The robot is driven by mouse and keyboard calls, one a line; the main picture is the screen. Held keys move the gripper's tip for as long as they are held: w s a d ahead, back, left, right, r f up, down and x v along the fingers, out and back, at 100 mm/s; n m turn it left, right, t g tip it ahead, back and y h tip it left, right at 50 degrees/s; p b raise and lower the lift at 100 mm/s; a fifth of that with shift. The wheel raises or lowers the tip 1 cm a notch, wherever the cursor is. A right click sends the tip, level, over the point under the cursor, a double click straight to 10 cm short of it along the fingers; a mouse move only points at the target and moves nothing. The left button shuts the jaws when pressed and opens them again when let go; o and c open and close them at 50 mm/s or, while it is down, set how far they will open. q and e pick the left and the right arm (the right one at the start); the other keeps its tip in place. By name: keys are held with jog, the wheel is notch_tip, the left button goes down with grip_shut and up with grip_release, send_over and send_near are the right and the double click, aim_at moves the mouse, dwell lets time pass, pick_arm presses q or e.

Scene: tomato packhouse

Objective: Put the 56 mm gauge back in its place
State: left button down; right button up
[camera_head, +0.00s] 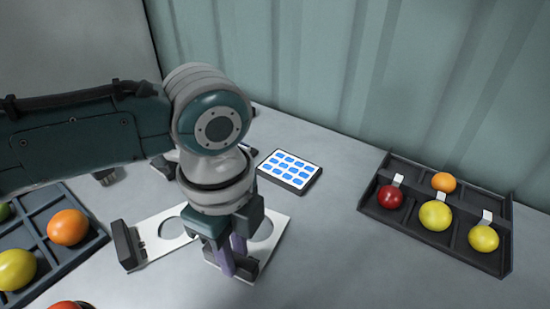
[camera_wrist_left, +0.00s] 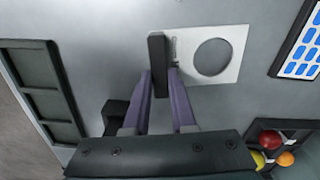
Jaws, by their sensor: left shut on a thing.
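My left gripper (camera_head: 232,262) points down with its purple fingers shut on the dark upright handle of a white gauge plate with a round hole (camera_head: 276,222). In the left wrist view, the fingertips (camera_wrist_left: 160,72) pinch this dark handle, and the held gauge plate (camera_wrist_left: 237,40) extends to the right. The plate is at or close to the table top; I cannot tell whether it touches. A second white gauge plate (camera_head: 155,222) with a hole and a dark handle (camera_head: 126,246) lies just left of it, partly hidden by my gripper. No size marking is readable on either.
A tablet with blue buttons (camera_head: 289,170) lies behind the gripper. A dark divided tray (camera_head: 510,232) with tomatoes and white tags stands at right. Another divided tray (camera_head: 95,243) with tomatoes is at left. A corrugated wall closes the back. The table between gripper and right tray is clear.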

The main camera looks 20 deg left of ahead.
pick_arm(q)
jog(key=shift+f, duration=0.4)
dwell(0.5)
jog(key=c, duration=0.7)
grip_release()
jog(key=shift+c, duration=1.4)
jog(key=shift+r, duration=0.15)
notch_tip(320, 180, up, 7)
jog(key=p, duration=0.7)
jog(key=shift+p, duration=0.3)
